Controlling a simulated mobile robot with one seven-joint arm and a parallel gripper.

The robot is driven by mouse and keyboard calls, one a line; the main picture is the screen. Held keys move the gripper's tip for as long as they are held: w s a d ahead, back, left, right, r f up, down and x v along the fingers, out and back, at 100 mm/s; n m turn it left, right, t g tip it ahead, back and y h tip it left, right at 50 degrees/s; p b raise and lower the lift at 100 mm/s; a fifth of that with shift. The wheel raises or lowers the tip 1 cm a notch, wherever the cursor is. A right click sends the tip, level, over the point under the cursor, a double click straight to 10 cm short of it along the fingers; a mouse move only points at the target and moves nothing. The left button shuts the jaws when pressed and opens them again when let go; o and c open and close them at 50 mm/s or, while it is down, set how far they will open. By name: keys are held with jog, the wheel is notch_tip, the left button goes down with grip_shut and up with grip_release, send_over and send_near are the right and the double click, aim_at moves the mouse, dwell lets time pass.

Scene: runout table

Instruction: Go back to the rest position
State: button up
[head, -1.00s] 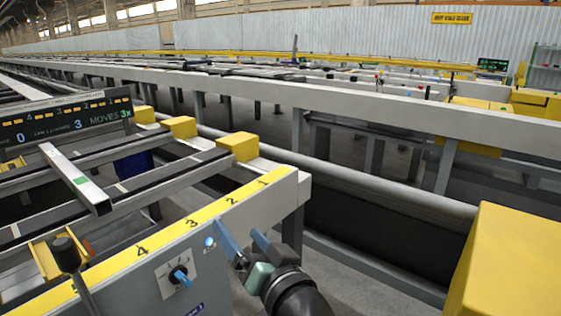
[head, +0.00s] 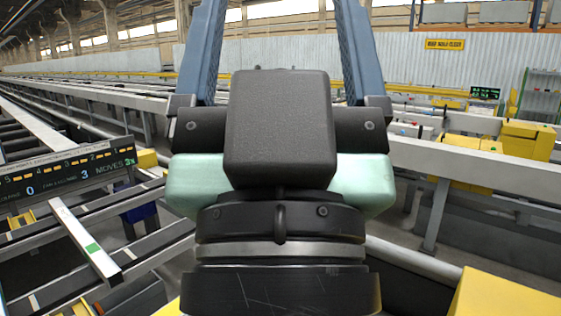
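My gripper (head: 281,12) is raised close in front of the head camera and fills the middle of the picture. Its two blue-grey fingers point up and stand wide apart, with their tips at or past the top edge. The far wall shows between them, and nothing is held. The black and pale green gripper body hides the middle of the table and the aisle behind it. The panel with the blue knob is not visible now.
A runout table with dark rails and a display (head: 65,178) lies at left. A metal bar with a green mark (head: 85,240) lies across its rails. A yellow block (head: 505,297) stands at lower right. A long grey beam (head: 480,170) crosses behind at right.

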notch_tip(320, 180, up, 18)
jog(key=p, duration=1.5)
jog(key=shift+p, duration=0.4)
